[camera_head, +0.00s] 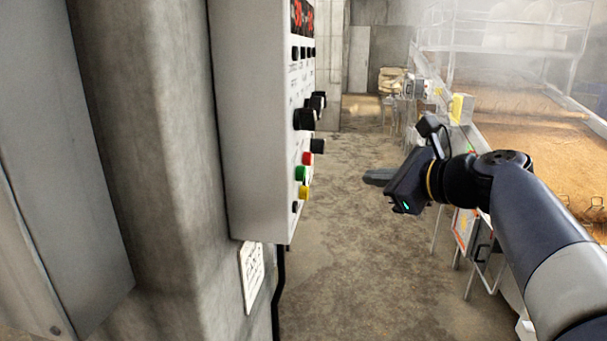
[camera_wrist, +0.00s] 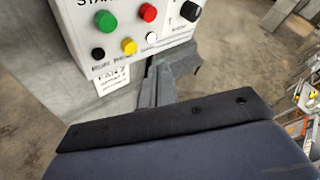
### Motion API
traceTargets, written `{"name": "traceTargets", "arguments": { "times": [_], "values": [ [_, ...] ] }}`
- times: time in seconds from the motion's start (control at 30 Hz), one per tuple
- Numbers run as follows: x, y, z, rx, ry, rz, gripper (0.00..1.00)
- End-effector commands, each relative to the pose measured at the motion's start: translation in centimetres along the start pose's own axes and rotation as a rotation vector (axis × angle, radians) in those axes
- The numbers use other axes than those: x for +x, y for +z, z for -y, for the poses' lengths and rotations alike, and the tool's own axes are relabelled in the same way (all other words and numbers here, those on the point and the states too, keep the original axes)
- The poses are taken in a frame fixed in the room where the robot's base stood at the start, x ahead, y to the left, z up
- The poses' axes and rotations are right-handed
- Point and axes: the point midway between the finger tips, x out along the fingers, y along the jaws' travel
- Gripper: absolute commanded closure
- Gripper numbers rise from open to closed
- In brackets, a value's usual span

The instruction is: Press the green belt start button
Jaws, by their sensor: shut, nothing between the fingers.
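The green button (camera_head: 300,173) sits low on the side face of a light grey control box (camera_head: 262,120) at the left of the head view. A red button (camera_head: 308,158) is just above it and a yellow button (camera_head: 305,191) just below. My gripper (camera_head: 374,177) is shut and empty, to the right of the buttons at about their height, with a visible gap. In the wrist view the green button (camera_wrist: 107,22) is at the upper left, beyond and left of my gripper's fingers (camera_wrist: 165,75). Nothing covers it in either view.
Black knobs (camera_head: 304,119) project from the box above the coloured buttons. A concrete pillar (camera_head: 150,150) stands left of the box. A long bed of brown grain (camera_head: 530,125) with metal frames lies at the right. The floor between (camera_head: 350,260) is clear.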

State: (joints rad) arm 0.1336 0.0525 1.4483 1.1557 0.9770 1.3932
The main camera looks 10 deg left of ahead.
Motion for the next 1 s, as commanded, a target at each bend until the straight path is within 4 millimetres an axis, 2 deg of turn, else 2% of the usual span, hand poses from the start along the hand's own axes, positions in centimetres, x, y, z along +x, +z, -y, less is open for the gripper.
{"name": "traceTargets", "arguments": {
  "times": [0.23,0.7,1.0],
  "values": [
    [1.0,0.7,-0.8,-0.003,0.004,0.001,1.0],
    [5.2,3.9,-3.9,-0.002,0.004,-0.001,1.0],
    [6.2,4.4,-4.5,-0.002,0.001,-0.001,1.0]
  ]
}}
